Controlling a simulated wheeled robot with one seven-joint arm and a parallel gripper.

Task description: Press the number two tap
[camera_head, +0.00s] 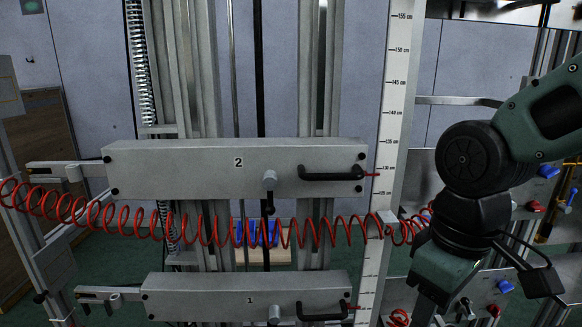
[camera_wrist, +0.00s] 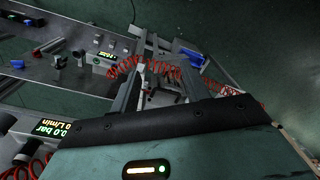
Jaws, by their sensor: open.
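A grey box marked "2" (camera_head: 238,162) runs across the upright rails in the head view. A small round grey knob (camera_head: 270,181) sticks out low on its front, with a dark piece hanging below it. I take this as the number two tap, though no label names it so. A black handle (camera_head: 331,174) sits to its right. My gripper (camera_head: 430,300) hangs low at the right of the head view, clear of the box, its tips cut off by the lower edge. In the wrist view my gripper (camera_wrist: 162,78) points away with its fingers apart and nothing clearly held.
A red coiled hose (camera_head: 210,230) stretches across below box two. A similar box marked "1" (camera_head: 245,298) is lower down. A vertical ruler (camera_head: 391,95) stands between box two and my arm. Panels with blue (camera_head: 548,171) and red (camera_head: 536,206) knobs are at right.

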